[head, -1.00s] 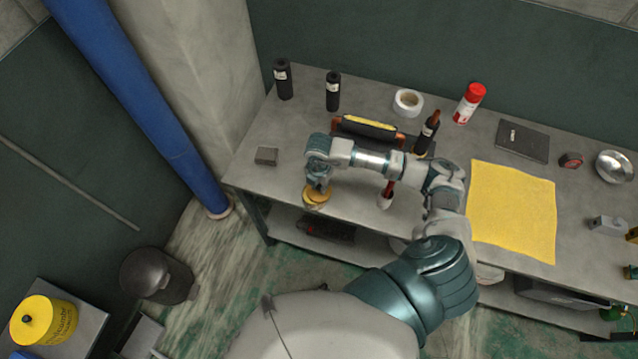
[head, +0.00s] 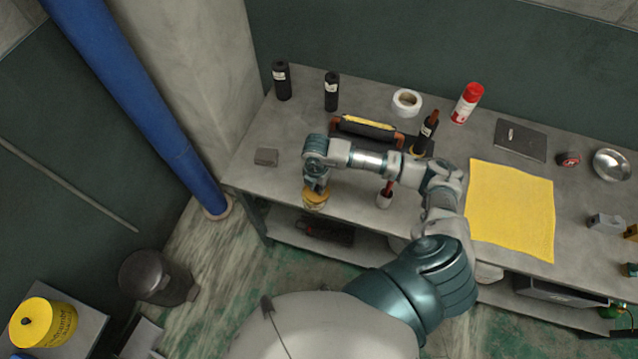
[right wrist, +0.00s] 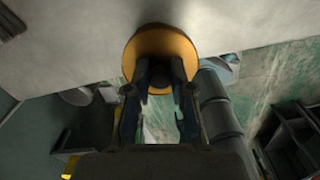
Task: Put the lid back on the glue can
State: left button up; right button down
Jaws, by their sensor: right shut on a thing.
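The glue can (head: 315,202) is small and yellow and stands at the front edge of the workbench, left of its middle. My right gripper (head: 316,186) points down right over the can. In the right wrist view the gripper (right wrist: 160,82) is shut on the dark knob of the round yellow-orange lid (right wrist: 160,42). The lid appears to be at the can's top, but the fingers hide part of it and I cannot tell whether it is fully seated. My left gripper is not in view.
Free bench surrounds the can.

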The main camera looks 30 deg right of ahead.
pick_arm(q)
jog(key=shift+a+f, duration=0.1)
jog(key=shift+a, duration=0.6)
pick_arm(e)
jog(key=shift+a, duration=0.65)
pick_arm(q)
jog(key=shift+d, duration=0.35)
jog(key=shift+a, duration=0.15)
pick_arm(e)
jog(key=shift+a, duration=0.15)
jog(key=shift+d, duration=0.3)
jog(key=c, duration=0.9)
grip_release()
jog(key=o, duration=0.5)
jog(key=shift+a, duration=0.15)
jog(key=shift+c, duration=0.2)
